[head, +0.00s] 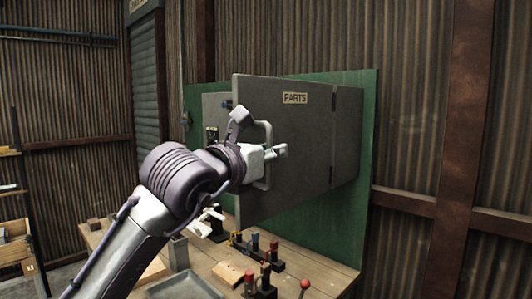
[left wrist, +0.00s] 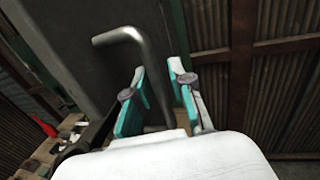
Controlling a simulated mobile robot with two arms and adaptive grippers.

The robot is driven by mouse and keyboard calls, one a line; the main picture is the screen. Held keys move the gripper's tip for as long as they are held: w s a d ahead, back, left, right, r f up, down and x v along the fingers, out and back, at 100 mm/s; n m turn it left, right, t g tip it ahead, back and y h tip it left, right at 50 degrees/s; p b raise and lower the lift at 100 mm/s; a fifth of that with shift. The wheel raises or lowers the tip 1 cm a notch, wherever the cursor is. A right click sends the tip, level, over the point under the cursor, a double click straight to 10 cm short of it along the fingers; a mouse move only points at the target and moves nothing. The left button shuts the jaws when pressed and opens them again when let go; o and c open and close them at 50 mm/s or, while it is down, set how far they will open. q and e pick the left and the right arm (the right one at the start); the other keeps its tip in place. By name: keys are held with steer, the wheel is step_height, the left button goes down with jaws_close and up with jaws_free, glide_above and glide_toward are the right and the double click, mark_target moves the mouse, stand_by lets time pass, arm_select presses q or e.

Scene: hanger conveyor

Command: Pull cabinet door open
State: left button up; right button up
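The grey cabinet door (head: 304,127), labelled PARTS, stands ajar; its left edge is swung out from the cabinet body (head: 215,103) and its hinge side is at the right. A bent metal handle (head: 266,182) is on the door's left part; it also shows in the left wrist view (left wrist: 124,36). My left gripper (head: 279,151) is at the handle. In the left wrist view its teal-padded fingers (left wrist: 160,68) stand apart on either side of the handle bar, with a gap showing by the right finger. My right gripper is not in view.
A green backboard (head: 350,215) stands behind the cabinet. Below is a wooden workbench (head: 213,258) with a grey tray (head: 186,287), several small clamps or tools with red knobs (head: 266,273) and wooden blocks. Wooden bins (head: 17,245) stand at the far left. The space right of the bench is clear.

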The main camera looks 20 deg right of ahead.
arm_select(q)
steer(key=v, duration=1.2)
steer(key=shift+d, duration=0.15)
